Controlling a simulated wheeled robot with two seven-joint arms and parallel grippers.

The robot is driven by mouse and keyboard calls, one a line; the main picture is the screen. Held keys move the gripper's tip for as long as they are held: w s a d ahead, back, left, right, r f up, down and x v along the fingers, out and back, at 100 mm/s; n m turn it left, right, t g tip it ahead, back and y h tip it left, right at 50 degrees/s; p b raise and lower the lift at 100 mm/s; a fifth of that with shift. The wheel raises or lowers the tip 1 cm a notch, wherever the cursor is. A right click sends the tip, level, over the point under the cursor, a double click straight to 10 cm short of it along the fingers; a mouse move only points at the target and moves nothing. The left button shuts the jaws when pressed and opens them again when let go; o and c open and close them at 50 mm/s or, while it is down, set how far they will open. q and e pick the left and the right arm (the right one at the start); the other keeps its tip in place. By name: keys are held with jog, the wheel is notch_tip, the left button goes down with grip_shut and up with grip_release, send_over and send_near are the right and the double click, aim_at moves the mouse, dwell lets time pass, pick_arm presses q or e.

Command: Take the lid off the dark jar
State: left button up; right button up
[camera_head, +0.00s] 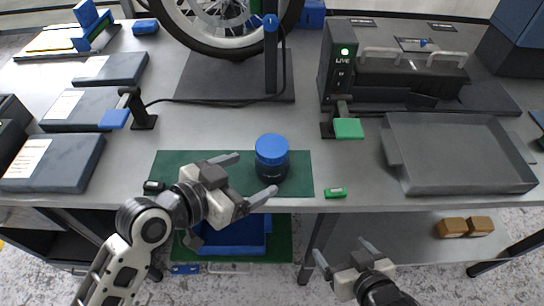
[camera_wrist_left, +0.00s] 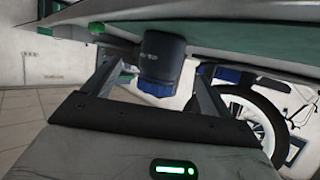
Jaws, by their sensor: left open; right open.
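The dark jar (camera_head: 271,172) stands upright on the green mat (camera_head: 170,168) near the table's front edge. Its blue lid (camera_head: 271,148) is on top of it. My left gripper (camera_head: 256,176) is open, with its fingers reaching toward the jar from the left and front. In the left wrist view the dark jar (camera_wrist_left: 162,55) and its blue lid (camera_wrist_left: 158,86) appear upside down between the open fingers, with space on either side. My right gripper (camera_head: 343,258) is open and empty, low in front of the table.
A green block (camera_head: 335,193) lies right of the jar at the mat's edge. A grey tray (camera_head: 455,188) stands to the right and a black LIVE box (camera_head: 340,65) behind. A wheel on a stand (camera_head: 222,45) is at the back. Dark cases (camera_head: 55,163) lie left.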

aim_at(272, 164)
pick_arm(q)
jog(key=x, duration=0.8)
jog(key=shift+w+a+f, duration=0.1)
jog(key=shift+w+f, duration=0.05)
jog(key=c, duration=1.2)
